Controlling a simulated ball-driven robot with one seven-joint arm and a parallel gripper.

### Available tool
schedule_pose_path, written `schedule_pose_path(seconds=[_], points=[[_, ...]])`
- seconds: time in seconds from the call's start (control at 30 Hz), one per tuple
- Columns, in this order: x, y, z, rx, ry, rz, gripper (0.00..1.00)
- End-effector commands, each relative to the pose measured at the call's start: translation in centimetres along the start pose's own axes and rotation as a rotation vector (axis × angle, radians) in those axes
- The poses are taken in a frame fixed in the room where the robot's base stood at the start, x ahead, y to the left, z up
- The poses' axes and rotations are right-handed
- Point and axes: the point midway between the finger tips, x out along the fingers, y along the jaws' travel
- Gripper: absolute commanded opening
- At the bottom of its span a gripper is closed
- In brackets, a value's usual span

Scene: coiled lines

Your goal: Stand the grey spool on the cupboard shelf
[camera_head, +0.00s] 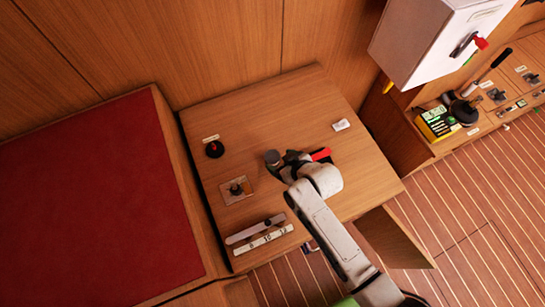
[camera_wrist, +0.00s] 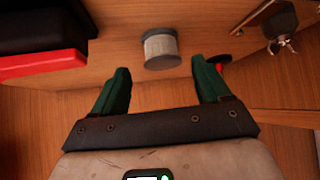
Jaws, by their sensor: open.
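The grey spool (camera_head: 272,157) stands on the wooden table (camera_head: 290,95), just past the end of my gripper (camera_head: 284,168). In the wrist view the spool (camera_wrist: 160,48) has darker grey ends and a pale wound middle. My gripper (camera_wrist: 161,78) is open, with its green fingers apart. The spool lies ahead of the gap between the fingertips, and no contact shows. A white cabinet (camera_head: 420,45) with a red-tipped handle is at the upper right. I cannot tell whether it is the cupboard, and no shelf inside it shows.
A red and black object (camera_head: 320,154) lies close right of my gripper. A red cushion (camera_head: 90,200) is left.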

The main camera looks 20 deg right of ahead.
Motion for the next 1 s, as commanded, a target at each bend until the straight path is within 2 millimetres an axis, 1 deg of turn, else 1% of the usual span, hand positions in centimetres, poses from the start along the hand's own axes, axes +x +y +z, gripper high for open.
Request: schedule_pose_path(seconds=[0.33, 0.5, 0.7, 0.77, 1.0], points=[[3.9, -0.2, 0.1, 0.000, -0.001, 0.000, 0.76], [4.6, -0.2, 0.1, 0.001, -0.001, 0.000, 0.76], [4.6, -0.2, 0.1, 0.001, 0.000, 0.000, 0.76], [4.6, -0.2, 0.1, 0.001, 0.000, 0.000, 0.72], [4.6, -0.2, 0.1, 0.001, 0.000, 0.000, 0.49]])
